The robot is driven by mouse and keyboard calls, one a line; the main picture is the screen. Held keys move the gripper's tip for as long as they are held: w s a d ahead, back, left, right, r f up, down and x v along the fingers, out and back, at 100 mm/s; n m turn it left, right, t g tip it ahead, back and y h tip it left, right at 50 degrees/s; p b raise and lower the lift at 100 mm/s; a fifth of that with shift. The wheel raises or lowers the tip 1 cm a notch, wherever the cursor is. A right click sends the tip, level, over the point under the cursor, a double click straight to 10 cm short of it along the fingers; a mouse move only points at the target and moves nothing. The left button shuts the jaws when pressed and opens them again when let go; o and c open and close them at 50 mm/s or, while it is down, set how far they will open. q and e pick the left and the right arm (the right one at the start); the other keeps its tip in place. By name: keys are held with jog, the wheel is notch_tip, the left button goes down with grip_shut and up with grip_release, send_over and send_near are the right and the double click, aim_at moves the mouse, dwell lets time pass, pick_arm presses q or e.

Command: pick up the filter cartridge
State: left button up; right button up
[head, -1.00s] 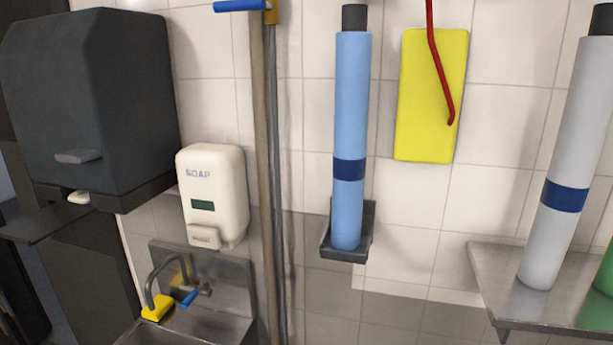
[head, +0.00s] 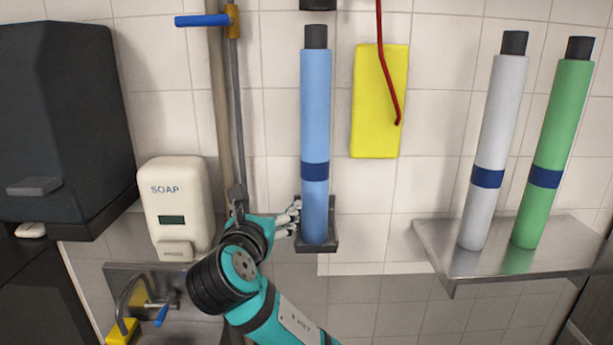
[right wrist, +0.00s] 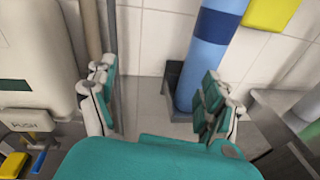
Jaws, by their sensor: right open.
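A blue filter cartridge (head: 315,120) with a dark cap and a navy band stands upright in a small dark wall bracket (head: 330,247). A grey-white cartridge (head: 497,110) and a green cartridge (head: 562,115) stand on a metal shelf at the right. My right gripper (head: 291,216) is open beside the lower left side of the blue cartridge. In the right wrist view, its fingers (right wrist: 158,85) are spread wide. The blue cartridge (right wrist: 212,55) shows beyond them, right of the middle, partly behind the right finger. I cannot tell whether they touch. My left gripper is not in view.
A soap dispenser (head: 176,205) and a dark dispenser box (head: 68,130) hang at the left, above a sink (head: 190,328). A pole (head: 220,110) stands near my arm. A yellow board (head: 370,130) hangs right of the cartridge. The metal shelf (head: 440,250) juts out at the right.

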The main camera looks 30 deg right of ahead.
jog(key=h, duration=0.2)
send_near(313, 148)
jog(key=shift+n, duration=0.3)
jog(key=x, duration=0.2)
jog(key=p+x, duration=0.1)
jog(key=x, duration=0.1)
jog(key=p+x, duration=0.1)
jog(key=x, duration=0.2)
jog(key=shift+a+r, duration=0.1)
jog(key=shift+r, duration=0.2)
jog(key=shift+w+d+f, duration=0.1)
jog(key=shift+w+d, duration=0.2)
jog(key=p+x, duration=0.1)
jog(key=x, duration=0.1)
jog(key=p+x, duration=0.2)
jog(key=shift+w+d+f, duration=0.2)
jog(key=shift+d, duration=0.05)
jog(key=shift+w+d+f, duration=0.15)
jog(key=shift+w+d, duration=0.1)
jog(key=shift+d, duration=0.05)
jog(key=shift+a, duration=0.15)
jog(key=c, duration=1.6)
grip_shut()
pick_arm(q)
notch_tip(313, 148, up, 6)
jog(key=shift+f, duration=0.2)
